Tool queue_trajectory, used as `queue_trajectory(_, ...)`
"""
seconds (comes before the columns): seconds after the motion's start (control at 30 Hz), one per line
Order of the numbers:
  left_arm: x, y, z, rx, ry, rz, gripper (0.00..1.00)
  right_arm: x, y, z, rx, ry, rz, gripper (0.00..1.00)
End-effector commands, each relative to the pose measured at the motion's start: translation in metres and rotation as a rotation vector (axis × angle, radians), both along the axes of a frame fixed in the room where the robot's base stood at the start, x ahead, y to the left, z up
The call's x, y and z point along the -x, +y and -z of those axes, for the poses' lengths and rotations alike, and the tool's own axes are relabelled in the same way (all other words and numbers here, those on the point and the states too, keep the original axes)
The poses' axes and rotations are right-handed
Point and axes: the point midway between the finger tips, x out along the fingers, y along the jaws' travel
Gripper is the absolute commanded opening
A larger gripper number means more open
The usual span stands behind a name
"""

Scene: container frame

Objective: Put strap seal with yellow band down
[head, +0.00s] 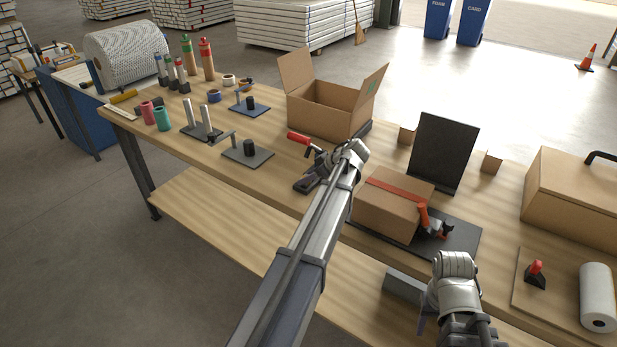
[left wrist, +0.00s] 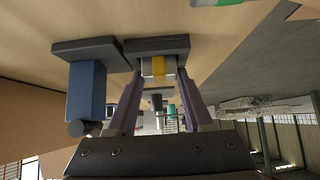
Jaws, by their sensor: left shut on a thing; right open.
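In the left wrist view, my left gripper (left wrist: 160,78) is shut on the strap seal with yellow band (left wrist: 158,66). The seal has a dark flat base, shown at the top of this upside-down view close to the wooden table; I cannot tell whether it touches. In the head view, my left wrist reaches over the table's middle and largely hides the fingers and the seal. A dark base (head: 304,187) shows just left of it. My right gripper (head: 423,320) is open and low at the table's front right, with its fingers mostly hidden.
A blue-handled tool (left wrist: 87,90) on a dark base stands close beside the held seal. An open carton (head: 330,110) is behind my left wrist. A closed carton (head: 395,205) with a red-handled dispenser (head: 431,222) is to the right. A red-handled tool (head: 298,137) is left of the wrist.

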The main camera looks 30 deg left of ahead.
Motion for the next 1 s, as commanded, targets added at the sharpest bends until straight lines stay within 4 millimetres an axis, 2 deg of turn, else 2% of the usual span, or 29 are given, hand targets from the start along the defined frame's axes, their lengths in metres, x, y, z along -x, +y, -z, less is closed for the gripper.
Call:
queue_trajectory(0.17,0.0,0.0,0.004,0.0,0.0,0.0,0.0,0.0,0.0,0.005,0.0,0.0,0.0,0.5)
queue_trajectory(0.2,0.0,0.0,0.004,0.0,0.0,0.0,0.53,0.0,0.0,0.004,0.0,0.0,0.0,0.5)
queue_trajectory(0.5,0.0,0.0,0.003,0.0,0.0,0.0,0.86,0.0,0.0,0.003,0.0,0.0,0.0,0.5)
queue_trajectory(0.77,0.0,0.0,0.002,0.0,0.0,0.0,0.86,0.0,0.0,0.002,0.0,0.0,0.0,0.5)
queue_trajectory(0.87,0.0,0.0,-0.004,0.0,0.0,0.0,0.86,0.0,0.0,-0.004,0.0,0.0,0.0,0.5)
queue_trajectory(1.0,0.0,0.0,-0.023,0.0,0.0,0.0,0.86,0.0,0.0,-0.023,0.0,0.0,0.0,0.5)
